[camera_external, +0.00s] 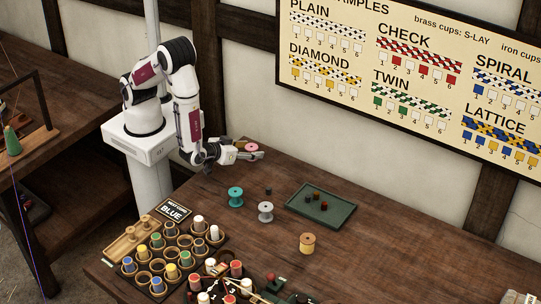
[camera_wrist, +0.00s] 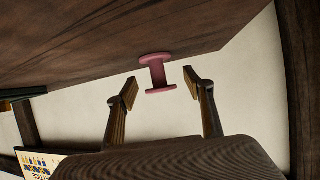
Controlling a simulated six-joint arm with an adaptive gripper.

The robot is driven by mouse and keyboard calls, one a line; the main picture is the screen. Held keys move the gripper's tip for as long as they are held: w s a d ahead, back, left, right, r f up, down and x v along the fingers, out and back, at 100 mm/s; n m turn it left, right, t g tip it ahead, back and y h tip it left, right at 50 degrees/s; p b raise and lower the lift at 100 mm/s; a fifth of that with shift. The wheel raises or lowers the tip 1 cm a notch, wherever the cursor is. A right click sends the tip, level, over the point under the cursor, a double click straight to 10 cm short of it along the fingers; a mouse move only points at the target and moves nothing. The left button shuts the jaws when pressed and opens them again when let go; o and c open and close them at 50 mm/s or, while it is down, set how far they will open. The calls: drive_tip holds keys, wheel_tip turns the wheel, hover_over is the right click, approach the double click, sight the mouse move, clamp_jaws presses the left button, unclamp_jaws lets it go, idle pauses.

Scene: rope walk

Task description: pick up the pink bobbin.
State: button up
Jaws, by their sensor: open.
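The pink bobbin (camera_wrist: 157,74) shows in the wrist view just ahead of my fingertips, in line with the gap between them. Its two flanges and narrow waist are visible. In the external view the pink bobbin (camera_external: 252,147) appears by the back edge of the table, partly hidden by my gripper (camera_external: 257,154). My gripper in the wrist view (camera_wrist: 161,87) is open and empty, with one finger on either side of the gap. I cannot tell how far the fingertips are from the bobbin's waist; no contact is visible.
Teal (camera_external: 236,196), grey (camera_external: 265,212) and tan bobbins (camera_external: 307,244) stand on the dark wooden table (camera_external: 370,265). A green tray (camera_external: 320,206) holds small pieces. A rack of colored bobbins (camera_external: 165,262) fills the front left. The table edge lies close behind the pink bobbin.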

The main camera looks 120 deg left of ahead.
drive_tip(key=shift+w+a+f, duration=0.15)
drive_tip(key=shift+a+f, duration=0.1)
drive_tip(key=shift+a, duration=0.3)
drive_tip(key=shift+c, duration=0.3)
drive_tip(key=c, duration=1)
